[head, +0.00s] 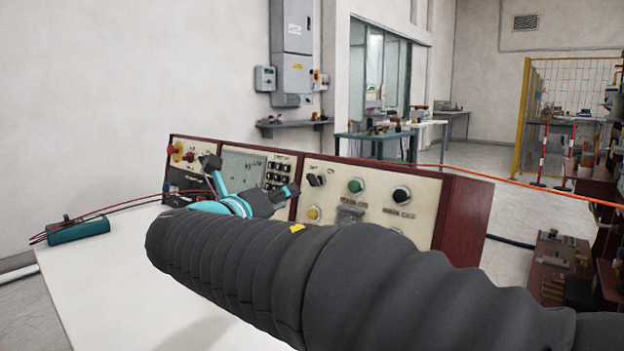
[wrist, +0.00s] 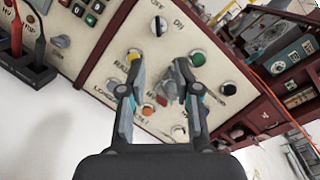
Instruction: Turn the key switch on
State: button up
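A black rotary switch (head: 316,180) with a pale line is on the cream panel, under small lettering that appears to include "ON". The switch also shows at the top of the wrist view (wrist: 159,27), with "ON" to its right. I cannot tell whether it is the key switch, and no separate key is clearly visible. My gripper (head: 250,175) is open and empty in front of the console. In the wrist view its two fingers (wrist: 159,64) point at the panel, apart, below the rotary switch and not touching it.
The panel (wrist: 112,70) also carries a green button (wrist: 197,58), a yellow button (wrist: 134,55) and a black knob (wrist: 228,88). The right finger partly covers its middle. Red and black leads plug in at the console's left. A teal box (head: 78,231) lies on the white table (head: 110,290).

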aim_at(308, 179)
jog(key=shift+n+t, duration=0.3)
jog(key=shift+n, duration=0.1)
jog(key=x, duration=0.9)
jog(key=a+x, duration=0.1)
jog(key=x, duration=0.3)
jog(key=shift+w+r, duration=0.25)
jog(key=shift+w, duration=0.2)
grip_shut()
